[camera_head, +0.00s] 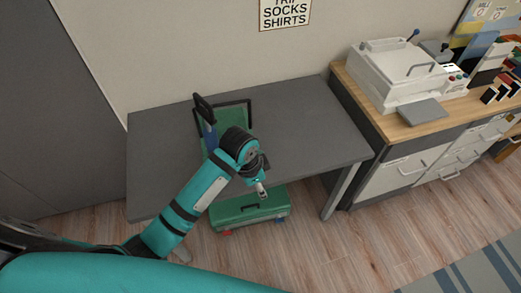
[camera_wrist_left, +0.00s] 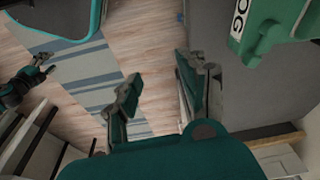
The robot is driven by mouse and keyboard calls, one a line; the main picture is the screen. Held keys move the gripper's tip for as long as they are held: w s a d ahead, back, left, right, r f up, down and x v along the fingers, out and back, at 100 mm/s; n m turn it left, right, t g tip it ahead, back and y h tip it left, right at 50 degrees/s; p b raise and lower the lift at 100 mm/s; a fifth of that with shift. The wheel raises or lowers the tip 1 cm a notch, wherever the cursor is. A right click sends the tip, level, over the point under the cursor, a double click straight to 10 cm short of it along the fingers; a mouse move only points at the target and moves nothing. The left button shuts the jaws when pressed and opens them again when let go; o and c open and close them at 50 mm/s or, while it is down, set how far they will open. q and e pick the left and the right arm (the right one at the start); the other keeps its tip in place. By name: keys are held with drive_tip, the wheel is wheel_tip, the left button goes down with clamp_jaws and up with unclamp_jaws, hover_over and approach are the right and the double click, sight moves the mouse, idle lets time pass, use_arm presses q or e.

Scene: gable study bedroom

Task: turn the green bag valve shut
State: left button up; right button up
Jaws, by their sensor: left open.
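A green, dark-framed item (camera_head: 238,116) stands on the grey table, partly hidden behind my left arm. In the left wrist view a green object with a white label reading "OG" (camera_wrist_left: 240,20) is at the upper right, cut off by the frame edge. I cannot make out a valve on either. My left gripper (camera_head: 262,192) hangs near the table's front edge in the head view. In the left wrist view its fingers (camera_wrist_left: 163,92) are apart with nothing between them. A dark jointed shape at the far left there looks like my right gripper (camera_wrist_left: 42,68); its jaws are too small to read.
A blue item with a dark handle (camera_head: 205,120) stands beside the green one on the grey table (camera_head: 305,125). A green case (camera_head: 232,212) sits low at the table's front. A wooden-topped cabinet with a white machine (camera_head: 385,75) is at right. The table's right half is clear.

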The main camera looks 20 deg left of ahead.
use_arm(q)
drive_tip(key=w+a+r+m+g+y, duration=0.1)
drive_tip(key=w+a+r+m, duration=0.15)
drive_tip(key=w+r, duration=0.45)
drive_tip(key=w+a+r+m+g+y, duration=0.1)
drive_tip(key=w+a+r+m, duration=0.15)
drive_tip(key=w+r, duration=0.4)
drive_tip(key=f, duration=0.6)
drive_tip(key=w+f, duration=0.1)
drive_tip(key=f, duration=0.5)
drive_tip(key=d+f, duration=0.1)
drive_tip(key=f, duration=0.6)
drive_tip(key=shift+w+f+p, duration=0.1)
drive_tip(key=shift+w+p, duration=0.2)
drive_tip(key=shift+w, duration=0.1)
clamp_jaws()
